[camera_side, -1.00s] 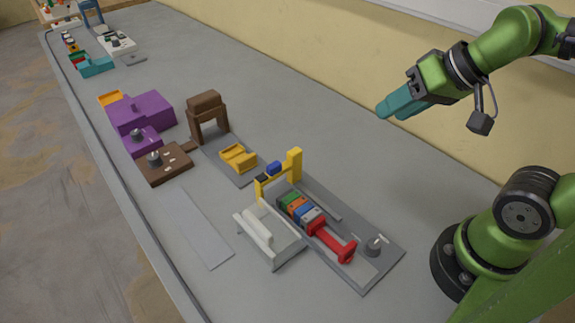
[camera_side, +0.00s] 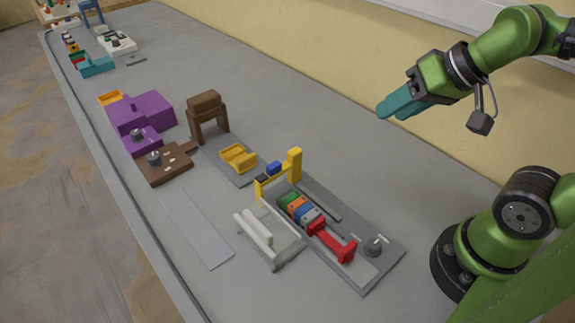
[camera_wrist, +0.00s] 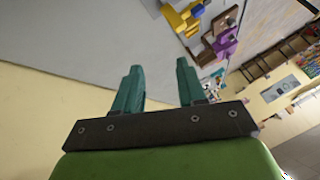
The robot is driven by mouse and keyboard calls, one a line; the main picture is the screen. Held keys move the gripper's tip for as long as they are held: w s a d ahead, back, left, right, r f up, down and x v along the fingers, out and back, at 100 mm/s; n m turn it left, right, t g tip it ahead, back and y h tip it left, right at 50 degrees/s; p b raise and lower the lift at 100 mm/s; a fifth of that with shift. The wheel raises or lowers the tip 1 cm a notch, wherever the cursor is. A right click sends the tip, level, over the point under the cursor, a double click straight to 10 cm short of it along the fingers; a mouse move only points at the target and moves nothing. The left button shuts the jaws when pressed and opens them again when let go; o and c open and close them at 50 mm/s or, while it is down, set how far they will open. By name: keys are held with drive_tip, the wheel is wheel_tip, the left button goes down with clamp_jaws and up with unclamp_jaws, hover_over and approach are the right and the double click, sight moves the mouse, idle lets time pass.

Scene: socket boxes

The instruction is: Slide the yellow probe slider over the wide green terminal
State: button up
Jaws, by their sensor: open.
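A yellow bridge-like piece (camera_side: 295,167) stands at the far end of the grey plate in the side view. A blue block (camera_side: 274,168) and a small dark piece sit along its crossbar. I cannot tell which part is the probe slider. A green terminal (camera_side: 289,199) heads a row of coloured blocks on the plate, close to the bridge's near side. My gripper (camera_side: 381,112) is raised well above the bench, right of and apart from these things. In the wrist view my gripper (camera_wrist: 160,85) has its two teal fingers apart with nothing between them.
A red handle (camera_side: 332,241) and grey knob (camera_side: 375,245) are on the same plate. A white holder (camera_side: 285,250) stands beside it. The bench by the wall is clear.

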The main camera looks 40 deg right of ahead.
drive_tip(key=shift+o, duration=0.8)
drive_tip(key=n+g+h, duration=0.2)
drive_tip(key=n+g, duration=0.5)
drive_tip(key=n, duration=1.5)
approach(295, 151)
wheel_tip(295, 151, down, 12)
drive_tip(key=shift+w+f, duration=0.1)
drive_tip(key=shift+f, duration=0.1)
drive_tip(key=shift+c, duration=0.2)
